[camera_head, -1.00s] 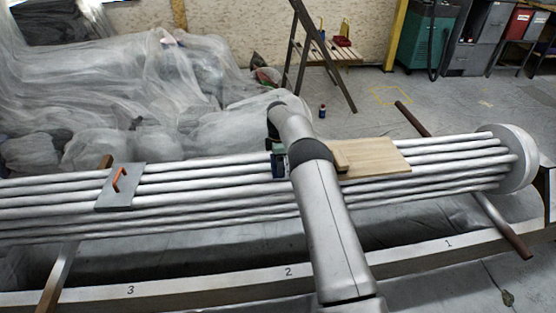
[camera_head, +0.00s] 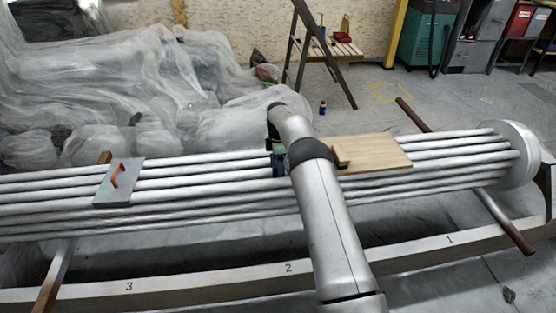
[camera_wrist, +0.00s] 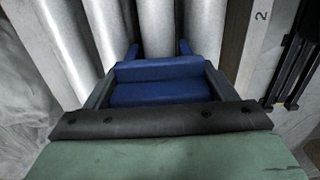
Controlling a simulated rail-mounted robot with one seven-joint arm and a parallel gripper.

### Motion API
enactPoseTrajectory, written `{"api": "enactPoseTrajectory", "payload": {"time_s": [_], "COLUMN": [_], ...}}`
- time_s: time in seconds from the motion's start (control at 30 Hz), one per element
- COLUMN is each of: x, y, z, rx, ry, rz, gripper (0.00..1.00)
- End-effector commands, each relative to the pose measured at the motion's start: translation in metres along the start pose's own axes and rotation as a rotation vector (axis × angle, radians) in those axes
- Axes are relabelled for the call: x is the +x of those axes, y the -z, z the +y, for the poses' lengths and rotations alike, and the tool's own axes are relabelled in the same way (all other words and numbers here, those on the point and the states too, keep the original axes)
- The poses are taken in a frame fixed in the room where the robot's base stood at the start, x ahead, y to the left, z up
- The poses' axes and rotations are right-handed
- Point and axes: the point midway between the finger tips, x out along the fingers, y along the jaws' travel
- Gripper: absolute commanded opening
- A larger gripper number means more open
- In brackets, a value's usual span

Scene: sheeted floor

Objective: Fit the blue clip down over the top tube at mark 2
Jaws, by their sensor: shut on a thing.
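The blue clip (camera_wrist: 160,90) is held between the dark fingers of my gripper (camera_wrist: 158,84) in the wrist view. My gripper is shut on it. Its two prongs point away from me, and one pale tube (camera_wrist: 157,28) shows between them. I cannot tell whether the clip touches the tube or sits on it. In the head view a small blue part of the clip (camera_head: 279,166) shows beside my arm, over the tube bundle (camera_head: 215,180); my arm hides most of the gripper. Mark 2 (camera_head: 289,268) is on the pale front rail, and also shows in the wrist view (camera_wrist: 262,16).
A wooden board (camera_head: 372,153) with a block lies on the tubes just right of my arm. A round end plate (camera_head: 519,157) closes the right end. Sheeted heaps (camera_head: 120,80) lie behind.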

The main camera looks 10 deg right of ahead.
Motion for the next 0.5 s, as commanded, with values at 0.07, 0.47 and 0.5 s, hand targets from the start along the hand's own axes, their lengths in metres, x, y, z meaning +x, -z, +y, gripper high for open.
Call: {"api": "enactPoseTrajectory", "payload": {"time_s": [0.07,0.47,0.5], "x": [0.003,0.013,0.014], "y": [0.000,0.000,0.000], "z": [0.000,0.000,0.000], "rx": [0.000,0.000,0.000], "ry": [-0.001,0.000,-0.001], "rz": [0.000,0.000,0.000], "gripper": [0.52,0.52,0.52]}}
